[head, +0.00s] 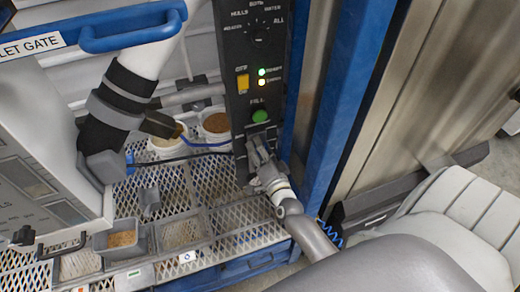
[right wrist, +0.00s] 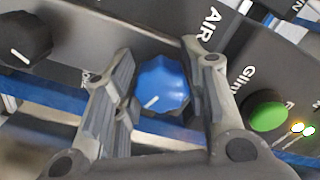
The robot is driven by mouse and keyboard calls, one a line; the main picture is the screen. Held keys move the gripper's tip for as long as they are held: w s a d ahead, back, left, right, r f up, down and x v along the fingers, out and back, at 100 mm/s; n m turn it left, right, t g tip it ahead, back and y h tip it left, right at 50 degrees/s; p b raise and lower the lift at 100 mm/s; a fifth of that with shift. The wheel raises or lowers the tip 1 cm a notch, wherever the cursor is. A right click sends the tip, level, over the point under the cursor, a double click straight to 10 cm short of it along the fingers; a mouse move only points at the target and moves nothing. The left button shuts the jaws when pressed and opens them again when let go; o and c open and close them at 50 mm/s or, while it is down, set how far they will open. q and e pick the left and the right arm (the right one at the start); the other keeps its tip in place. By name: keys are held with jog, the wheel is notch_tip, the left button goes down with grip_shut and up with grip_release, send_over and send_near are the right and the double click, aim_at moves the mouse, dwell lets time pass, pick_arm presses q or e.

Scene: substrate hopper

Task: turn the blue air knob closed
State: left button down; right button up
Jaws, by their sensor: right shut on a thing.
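The blue air knob (right wrist: 165,88) sits on the dark panel beside the white "AIR" lettering in the right wrist view. Its white pointer line slants toward the lower left of that picture. My right gripper (right wrist: 160,68) has its two fingers on either side of the knob and is shut on it. In the head view, my right gripper (head: 258,143) is at the lower part of the upright control panel (head: 252,90), just below the green button (head: 260,116). There the gripper hides the knob. My left gripper is not in view.
The wrist view also shows a black knob (right wrist: 24,38) and the green button (right wrist: 268,115) near the gripper. A blue post (head: 338,120) stands right of the panel. Mesh trays (head: 220,185) and tubs of grain (head: 215,125) lie to the left.

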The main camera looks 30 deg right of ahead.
jog(key=shift+m+b, duration=0.3)
jog(key=shift+m, duration=1.9)
jog(key=o, duration=1)
jog(key=shift+s, duration=0.15)
jog(key=v, duration=1.2)
